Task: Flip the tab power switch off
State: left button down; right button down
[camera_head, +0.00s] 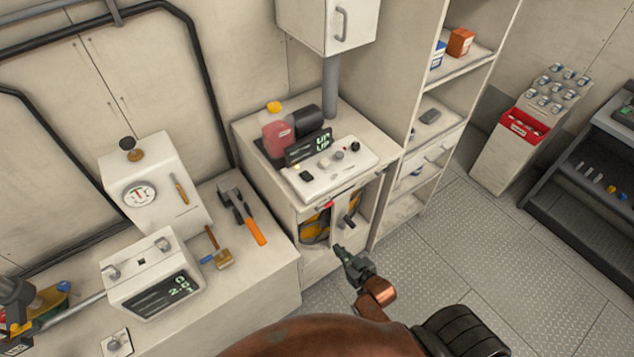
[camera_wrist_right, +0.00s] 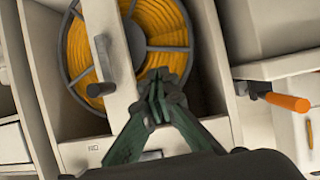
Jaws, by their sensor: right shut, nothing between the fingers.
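A white control panel (camera_head: 330,180) slopes on top of the middle cabinet, with a display reading "UP UP" (camera_head: 308,148) behind it. My right gripper (camera_head: 341,251) is shut and empty, below and in front of the panel, near the cabinet front. In the right wrist view its fingertips (camera_wrist_right: 158,78) are together, before the cabinet's open front. The panel is not recognisable there. My left gripper does not show.
The cabinet holds a yellow hose reel (camera_head: 315,228), also in the wrist view (camera_wrist_right: 125,40), behind an upright with a dark handle (camera_head: 349,219). A lower bench (camera_head: 255,280) left bears tools and a display box. Shelves (camera_head: 462,62) stand right.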

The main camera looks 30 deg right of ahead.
notch_tip(320, 180, up, 34)
jog(key=w+a+t+y+b, duration=0.1)
jog(key=a+t+b, duration=0.1)
jog(key=t, duration=0.5)
jog(key=shift+a+r+n+y, duration=0.15)
jog(key=shift+r+n+y, duration=0.15)
jog(key=shift+n, duration=0.1)
jog(key=shift+w, duration=0.2)
jog(key=r, duration=0.2)
send_over(318, 185)
jog(key=shift+a+p, duration=0.1)
jog(key=shift+p, duration=0.25)
jog(key=f, duration=0.2)
jog(key=shift+w+f, duration=0.2)
jog(key=shift+f, duration=0.15)
jog(key=shift+s+f+b, duration=0.25)
jog(key=shift+f+b, duration=0.15)
jog(key=shift+f, duration=0.4)
